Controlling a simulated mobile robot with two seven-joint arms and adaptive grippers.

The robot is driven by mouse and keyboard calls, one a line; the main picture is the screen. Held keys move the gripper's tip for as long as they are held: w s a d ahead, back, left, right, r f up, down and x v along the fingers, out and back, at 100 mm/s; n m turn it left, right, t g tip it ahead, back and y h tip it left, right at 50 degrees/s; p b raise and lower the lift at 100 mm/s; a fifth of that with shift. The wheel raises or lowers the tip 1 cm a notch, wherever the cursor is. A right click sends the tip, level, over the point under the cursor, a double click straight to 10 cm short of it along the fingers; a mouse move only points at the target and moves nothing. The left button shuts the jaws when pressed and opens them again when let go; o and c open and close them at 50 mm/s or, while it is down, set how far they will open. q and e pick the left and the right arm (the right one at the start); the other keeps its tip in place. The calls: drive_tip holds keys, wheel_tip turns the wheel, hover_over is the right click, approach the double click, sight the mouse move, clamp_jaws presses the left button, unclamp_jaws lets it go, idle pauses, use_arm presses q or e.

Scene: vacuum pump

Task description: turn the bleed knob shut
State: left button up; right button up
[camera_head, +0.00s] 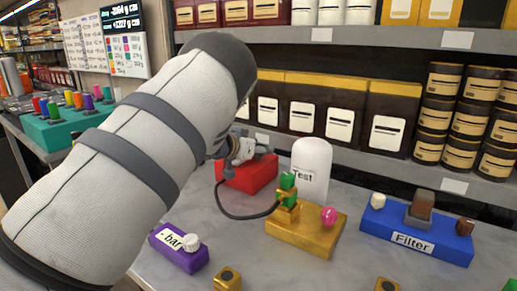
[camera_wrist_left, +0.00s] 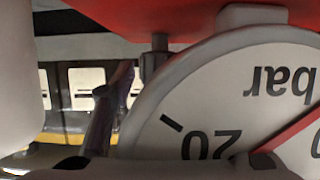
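No knob is labelled as the bleed knob, so I cannot tell which one it is. A gold block (camera_head: 304,234) carries a green-topped fitting (camera_head: 288,181) and a pink knob (camera_head: 329,217). A purple block (camera_head: 178,253) labelled "- bar" has a white knob (camera_head: 191,243). My left gripper (camera_head: 222,150) is mostly hidden behind my forearm, close to the red block (camera_head: 251,174) and the grey-white part on it. The left wrist view shows a large gauge dial (camera_wrist_left: 245,95), upside down, close to the camera; the finger gap is unclear. My right gripper is out of view.
A dark hose (camera_head: 240,215) runs from the red block to the gold block. A white dome labelled "Test" (camera_head: 311,165) stands behind. A blue "Filter" block (camera_head: 415,230) is at right. Shelves with boxes and jars stand behind the grey bench.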

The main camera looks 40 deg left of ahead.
use_arm(q)
clamp_jaws()
drive_tip(key=shift+h, duration=0.3)
drive_tip(key=shift+m+h, duration=0.6)
drive_tip(key=shift+m, duration=0.2)
drive_tip(key=shift+m+h, duration=0.7)
drive_tip(key=shift+h, duration=0.2)
drive_tip(key=shift+f+m+g+h+b, duration=0.2)
drive_tip(key=shift+m+g+h+b, duration=0.15)
drive_tip(key=shift+m+h, duration=0.55)
drive_tip(key=shift+r+m+h, duration=0.1)
drive_tip(key=shift+m+h, duration=0.4)
drive_tip(key=shift+h, duration=0.1)
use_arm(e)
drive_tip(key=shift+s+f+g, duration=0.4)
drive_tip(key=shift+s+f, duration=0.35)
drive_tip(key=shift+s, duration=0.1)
use_arm(q)
drive_tip(key=shift+g, duration=0.25)
drive_tip(key=shift+r, duration=0.1)
